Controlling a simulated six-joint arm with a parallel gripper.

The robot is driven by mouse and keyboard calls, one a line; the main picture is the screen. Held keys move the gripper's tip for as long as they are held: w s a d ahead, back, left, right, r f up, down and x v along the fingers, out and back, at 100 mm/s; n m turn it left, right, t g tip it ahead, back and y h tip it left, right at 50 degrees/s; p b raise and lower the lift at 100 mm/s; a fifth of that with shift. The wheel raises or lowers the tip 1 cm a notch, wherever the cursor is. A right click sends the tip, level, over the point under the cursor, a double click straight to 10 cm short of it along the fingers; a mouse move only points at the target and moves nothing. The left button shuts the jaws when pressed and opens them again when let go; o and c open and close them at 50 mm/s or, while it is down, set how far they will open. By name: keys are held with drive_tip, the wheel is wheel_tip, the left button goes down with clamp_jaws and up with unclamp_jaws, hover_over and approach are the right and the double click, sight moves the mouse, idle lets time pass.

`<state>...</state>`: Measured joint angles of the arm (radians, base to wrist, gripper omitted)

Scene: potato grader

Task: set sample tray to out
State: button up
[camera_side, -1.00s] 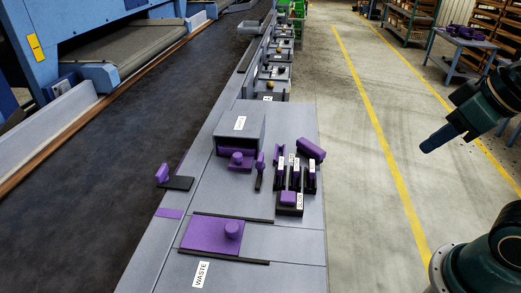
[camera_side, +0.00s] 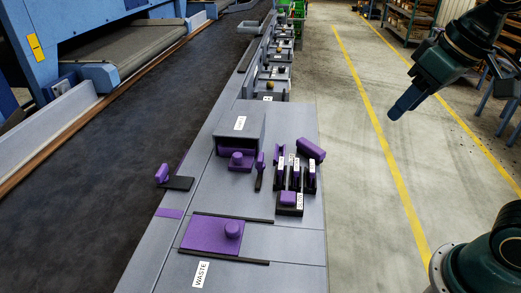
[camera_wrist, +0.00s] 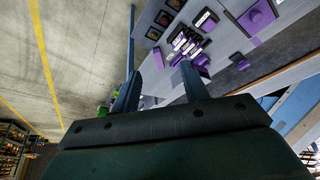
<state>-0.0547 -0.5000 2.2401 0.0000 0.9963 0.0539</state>
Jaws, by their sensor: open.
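A grey box-like housing (camera_side: 251,126) with a white label too small to read stands on the panel in the side view. A low purple tray with a knob (camera_side: 239,160) sits at its open front; it looks like the sample tray, mostly inside the housing. My gripper (camera_side: 393,115) hangs in the air over the floor, right of the panel and well apart from the tray. In the wrist view my gripper (camera_wrist: 161,75) shows two fingers spread apart with nothing held between them. I cannot clearly pick out the tray in that view.
A purple slide plate (camera_side: 203,235) with a knob lies near the WASTE label (camera_side: 202,274). Several purple-handled levers (camera_side: 296,170) stand right of the tray, with a purple bar (camera_side: 311,149) behind. A purple-handled lever (camera_side: 162,174) sits by the dark belt (camera_side: 90,190). Open floor lies right.

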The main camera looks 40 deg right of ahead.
drive_tip(key=w+a+r+g, duration=0.1)
drive_tip(key=w+a+r, duration=0.2)
drive_tip(key=w, duration=0.6)
drive_tip(key=g, duration=0.4)
hover_over(237, 155)
wheel_tip(237, 155, down, 10)
drive_tip(key=shift+d, duration=0.1)
wheel_tip(237, 155, down, 14)
drive_tip(key=shift+r, duration=0.15)
drive_tip(key=shift+c, duration=0.5)
clamp_jaws()
